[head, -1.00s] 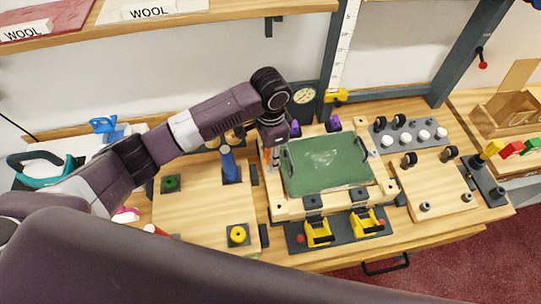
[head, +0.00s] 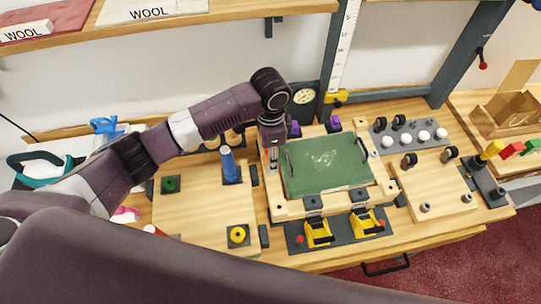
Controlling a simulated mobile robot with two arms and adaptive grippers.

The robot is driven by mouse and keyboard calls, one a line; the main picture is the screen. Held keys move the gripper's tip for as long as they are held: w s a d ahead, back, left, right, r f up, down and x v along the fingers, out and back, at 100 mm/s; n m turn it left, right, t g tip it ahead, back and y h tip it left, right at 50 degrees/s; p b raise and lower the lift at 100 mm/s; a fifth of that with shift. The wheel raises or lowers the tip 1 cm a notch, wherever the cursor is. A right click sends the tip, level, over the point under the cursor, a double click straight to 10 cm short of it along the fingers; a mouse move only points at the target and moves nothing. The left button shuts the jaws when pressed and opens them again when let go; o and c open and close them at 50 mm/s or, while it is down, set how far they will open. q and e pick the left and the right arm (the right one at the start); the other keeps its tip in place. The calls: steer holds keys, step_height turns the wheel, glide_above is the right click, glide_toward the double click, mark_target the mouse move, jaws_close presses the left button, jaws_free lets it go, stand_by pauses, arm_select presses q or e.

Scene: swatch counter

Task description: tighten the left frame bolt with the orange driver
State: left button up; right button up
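A green panel (head: 325,160) with two dark handles lies in a light wooden frame (head: 290,209) on the counter. My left gripper (head: 273,160) points down at the left side of this frame, close beside the panel's left handle. It is small and partly covered by its own wrist, so I cannot tell whether it is open or shut, or whether it holds anything. I cannot make out the orange driver. The left frame bolt is not clearly seen; the wrist covers part of that side. My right gripper is not in view.
A blue-handled tool (head: 228,163) stands upright on a wooden board (head: 200,218) to the left. Two yellow clamps (head: 318,234) sit in front of the frame. A purple piece (head: 333,124) is behind it. A rack with white knobs (head: 423,136) stands to the right.

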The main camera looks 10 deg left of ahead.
arm_select(q)
steer(key=n, duration=0.6)
steer(key=shift+s+d, duration=0.1)
steer(key=shift+d, duration=0.05)
steer(key=n, duration=0.8)
jaws_close()
steer(key=m, duration=0.3)
steer(key=shift+m, duration=0.3)
steer(key=m, duration=0.3)
steer(key=shift+m, duration=0.4)
steer(key=m, duration=0.3)
steer(key=shift+a+m, duration=0.2)
steer(key=shift+m, duration=0.1)
steer(key=m, duration=0.4)
